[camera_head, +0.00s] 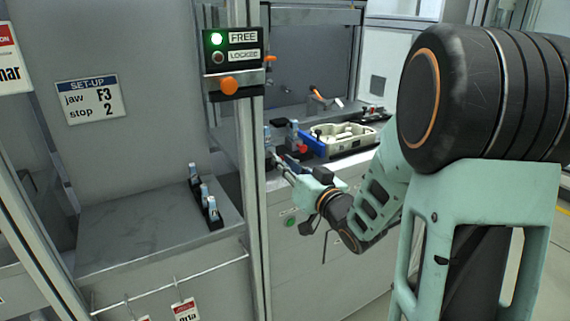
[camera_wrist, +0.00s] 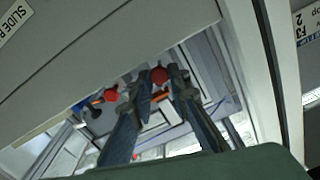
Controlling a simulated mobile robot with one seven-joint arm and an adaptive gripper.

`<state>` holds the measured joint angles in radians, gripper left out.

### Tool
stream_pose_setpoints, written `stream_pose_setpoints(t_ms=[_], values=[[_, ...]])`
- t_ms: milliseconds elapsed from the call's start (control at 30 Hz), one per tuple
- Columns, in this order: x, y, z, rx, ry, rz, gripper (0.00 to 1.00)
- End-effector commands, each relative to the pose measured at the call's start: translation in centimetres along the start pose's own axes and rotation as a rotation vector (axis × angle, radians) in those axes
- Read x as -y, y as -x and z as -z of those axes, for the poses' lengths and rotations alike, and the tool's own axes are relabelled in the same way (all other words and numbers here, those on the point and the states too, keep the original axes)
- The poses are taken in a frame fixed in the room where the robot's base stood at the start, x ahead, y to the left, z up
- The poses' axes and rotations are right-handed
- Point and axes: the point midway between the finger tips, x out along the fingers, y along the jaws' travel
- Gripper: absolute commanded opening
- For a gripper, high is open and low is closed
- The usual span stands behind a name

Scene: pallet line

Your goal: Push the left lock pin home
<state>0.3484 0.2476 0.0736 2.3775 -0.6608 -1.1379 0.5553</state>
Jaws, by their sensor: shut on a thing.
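My gripper (camera_head: 277,160) reaches into the bench opening to the right of the frame post. In the wrist view its fingers (camera_wrist: 161,82) are closed about a red round knob (camera_wrist: 158,75), which I take to be a lock pin's head. A second red knob (camera_wrist: 111,95) is apart from the fingers, to their left in that view. In the head view a red knob (camera_head: 303,149) shows just right of the gripper. The pin shafts and their seats are hidden, so I cannot tell how deep they sit.
The lamp box (camera_head: 233,62) has its green FREE lamp lit and LOCKED dark. The upright post (camera_head: 252,190) stands close left of the gripper. Several small pieces stand in a black rack (camera_head: 215,222).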

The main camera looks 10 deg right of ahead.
Motion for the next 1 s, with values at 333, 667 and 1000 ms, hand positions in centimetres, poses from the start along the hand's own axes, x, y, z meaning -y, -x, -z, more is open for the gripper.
stream_pose_setpoints(t_ms=[333, 667, 1000], values=[[0.0, -3.1, 0.0, -0.001, 0.000, 0.001, 0.00], [0.1, -3.1, 0.1, -0.003, 0.000, 0.001, 0.31], [0.0, -2.8, 0.1, -0.001, 0.000, 0.000, 0.34]])
